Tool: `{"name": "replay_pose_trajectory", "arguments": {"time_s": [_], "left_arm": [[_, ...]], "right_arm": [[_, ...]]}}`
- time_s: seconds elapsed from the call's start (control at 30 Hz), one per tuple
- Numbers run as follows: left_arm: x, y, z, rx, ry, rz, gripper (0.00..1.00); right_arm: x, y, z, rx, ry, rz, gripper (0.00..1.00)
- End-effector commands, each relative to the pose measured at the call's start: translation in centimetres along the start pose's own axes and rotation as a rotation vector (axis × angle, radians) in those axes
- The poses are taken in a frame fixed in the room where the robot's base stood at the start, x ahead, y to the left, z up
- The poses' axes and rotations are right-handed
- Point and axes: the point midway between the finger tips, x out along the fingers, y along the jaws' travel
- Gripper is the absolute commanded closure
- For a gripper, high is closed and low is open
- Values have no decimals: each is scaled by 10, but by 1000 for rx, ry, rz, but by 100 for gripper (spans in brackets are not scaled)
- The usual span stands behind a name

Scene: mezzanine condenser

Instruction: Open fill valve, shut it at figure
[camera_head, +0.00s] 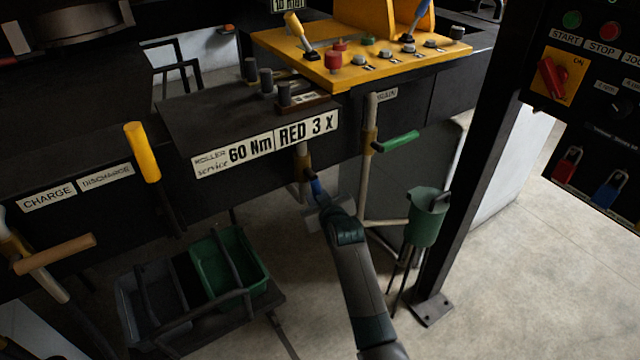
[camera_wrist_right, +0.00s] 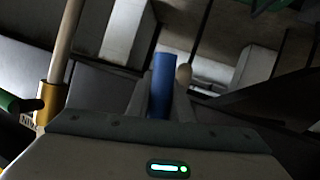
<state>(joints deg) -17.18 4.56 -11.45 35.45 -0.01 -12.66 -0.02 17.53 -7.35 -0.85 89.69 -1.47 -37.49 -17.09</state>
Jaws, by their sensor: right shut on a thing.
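A valve with a brass-coloured body (camera_head: 303,160) sits on a pale pipe below the dark bench edge. Its blue handle (camera_head: 317,188) points downward toward me. My right gripper (camera_head: 320,203) is shut on this blue handle. In the right wrist view, the blue handle (camera_wrist_right: 162,82) stands between the two fingers. No label naming this valve as fill can be read. To its right is another valve with a green handle (camera_head: 395,142), under a label that seems to read DRAIN. I cannot make out a gauge figure. My left gripper is out of view.
A yellow control panel (camera_head: 350,82) with levers and knobs stands above. A green funnel-like cup (camera_head: 426,222) is right of my right arm, beside a dark post (camera_head: 462,150). Green and grey bins (camera_head: 228,265) sit lower left. A yellow lever (camera_head: 142,150) stands left.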

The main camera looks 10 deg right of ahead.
Motion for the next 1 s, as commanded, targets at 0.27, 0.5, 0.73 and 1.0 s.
{"name": "replay_pose_trajectory", "arguments": {"time_s": [0.27, 0.5, 0.73, 1.0], "left_arm": [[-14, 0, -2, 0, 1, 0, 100], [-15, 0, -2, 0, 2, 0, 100], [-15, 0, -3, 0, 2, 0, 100], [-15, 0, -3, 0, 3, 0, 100]], "right_arm": [[-2, -10, 1, 90, -21, -38, 100], [-2, -12, 2, 103, -23, -44, 100], [-2, -12, 2, 103, -23, -43, 78], [-2, -12, 1, 102, -22, -43, 61]]}}
